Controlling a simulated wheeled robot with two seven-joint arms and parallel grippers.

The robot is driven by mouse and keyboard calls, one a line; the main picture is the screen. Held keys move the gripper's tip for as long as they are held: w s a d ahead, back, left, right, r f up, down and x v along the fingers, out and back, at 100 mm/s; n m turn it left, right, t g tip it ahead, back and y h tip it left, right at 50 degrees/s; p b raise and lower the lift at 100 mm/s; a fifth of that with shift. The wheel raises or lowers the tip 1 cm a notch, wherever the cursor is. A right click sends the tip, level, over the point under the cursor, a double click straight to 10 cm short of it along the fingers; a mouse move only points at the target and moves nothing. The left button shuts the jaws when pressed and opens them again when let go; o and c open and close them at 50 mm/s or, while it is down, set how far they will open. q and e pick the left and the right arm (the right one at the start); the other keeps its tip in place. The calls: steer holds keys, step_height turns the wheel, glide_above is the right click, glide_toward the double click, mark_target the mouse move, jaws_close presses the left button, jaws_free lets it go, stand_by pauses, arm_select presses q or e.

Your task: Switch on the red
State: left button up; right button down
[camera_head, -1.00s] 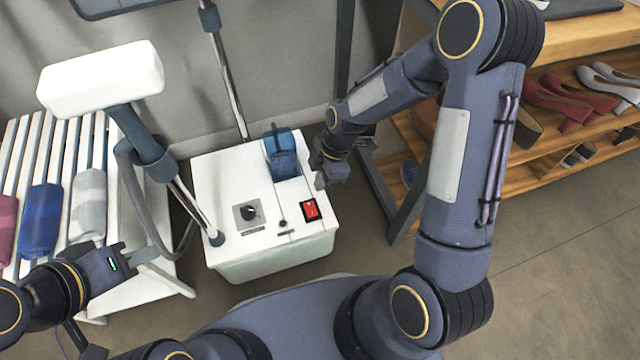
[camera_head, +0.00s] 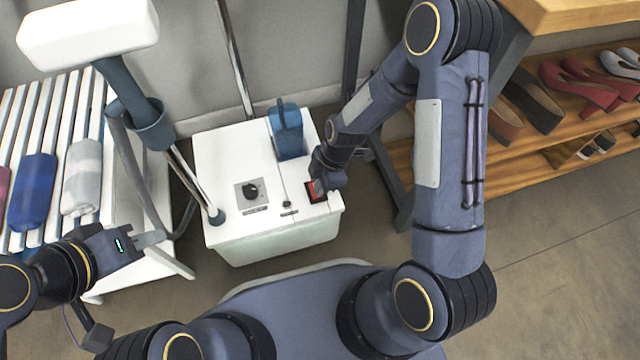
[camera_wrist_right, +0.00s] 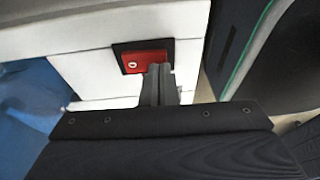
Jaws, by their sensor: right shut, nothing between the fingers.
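The red switch (camera_head: 311,194) sits in a black frame at the front right of the white steamer base (camera_head: 270,245). The right wrist view shows it as a red rocker (camera_wrist_right: 145,62) with a small pale mark on its left part. My right gripper (camera_head: 319,187) is shut and empty, pointing down at the switch and partly covering it in the head view. In the right wrist view its fingertips (camera_wrist_right: 158,70) overlap the rocker's lower right edge. I cannot tell whether they touch it or which way it is tipped. My left gripper (camera_head: 150,239) is beside the white bench, its finger gap unclear.
The base also carries a black knob (camera_head: 251,191), a blue water tank (camera_head: 288,132) and a metal pole. A white steamer head (camera_head: 88,33) stands over a slatted bench (camera_head: 92,110) with rolled cloths. A wooden shoe shelf (camera_head: 560,130) is at right.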

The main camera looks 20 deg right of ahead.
steer(key=shift+s+f+b, duration=0.2)
steer(key=shift+f+b, duration=0.3)
steer(key=shift+r, duration=0.15)
steer(key=shift+w, duration=0.1)
steer(key=shift+w+r+p, duration=0.25)
steer(key=shift+w+p, duration=0.05)
steer(key=shift+w, duration=0.4)
steer(key=shift+r, duration=0.15)
